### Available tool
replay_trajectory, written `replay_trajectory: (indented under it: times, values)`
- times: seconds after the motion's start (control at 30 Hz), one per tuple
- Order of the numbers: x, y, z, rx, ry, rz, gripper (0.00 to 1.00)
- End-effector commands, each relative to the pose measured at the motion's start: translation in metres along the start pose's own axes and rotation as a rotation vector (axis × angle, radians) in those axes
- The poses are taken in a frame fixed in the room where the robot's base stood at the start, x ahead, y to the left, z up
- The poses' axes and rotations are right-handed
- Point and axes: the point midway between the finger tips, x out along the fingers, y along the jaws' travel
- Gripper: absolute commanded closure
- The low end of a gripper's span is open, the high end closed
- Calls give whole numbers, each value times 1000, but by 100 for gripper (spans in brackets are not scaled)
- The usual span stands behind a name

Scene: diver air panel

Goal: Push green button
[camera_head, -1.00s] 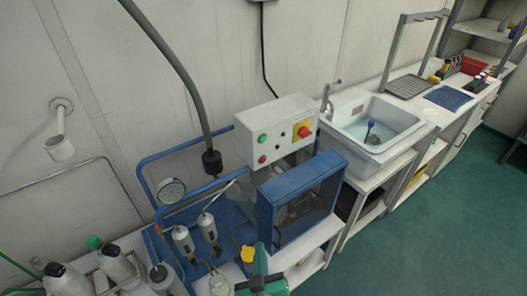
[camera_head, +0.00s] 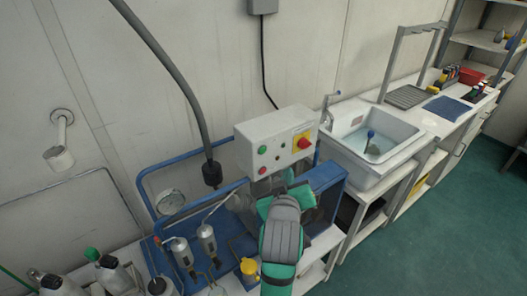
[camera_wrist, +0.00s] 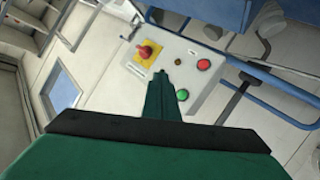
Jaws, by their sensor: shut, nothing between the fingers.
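The green button (camera_head: 262,149) is the upper left button on the front of a white control box (camera_head: 245,153). In the wrist view the green button (camera_wrist: 181,95) shows just right of the fingers. My gripper (camera_wrist: 178,75) is shut and empty, its narrow fingertips pointing toward the panel beside the button. I cannot tell how large the gap to the panel is. In the head view, my green and grey arm stands in front of the box's lower side, and the fingertips are hard to make out.
A red button (camera_head: 262,170) sits below the green one. A red knob on a yellow plate (camera_head: 303,142) is on the same panel. Blue tubing and a blue box (camera_head: 328,178) stand close by. A sink (camera_head: 375,135) is to the right.

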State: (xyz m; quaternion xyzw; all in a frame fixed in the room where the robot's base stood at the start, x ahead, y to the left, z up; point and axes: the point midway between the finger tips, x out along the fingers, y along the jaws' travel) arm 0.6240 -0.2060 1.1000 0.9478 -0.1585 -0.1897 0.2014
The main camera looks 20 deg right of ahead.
Motion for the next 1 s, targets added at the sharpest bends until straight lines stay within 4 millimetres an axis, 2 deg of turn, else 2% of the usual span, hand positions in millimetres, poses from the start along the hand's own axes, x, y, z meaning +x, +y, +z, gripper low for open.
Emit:
replay_trajectory:
  times: [0.47, 1.0]
  values:
    - [4, -2, -3, 1, 1, -1, 100]
    - [47, -34, -35, 0, 0, -1, 100]
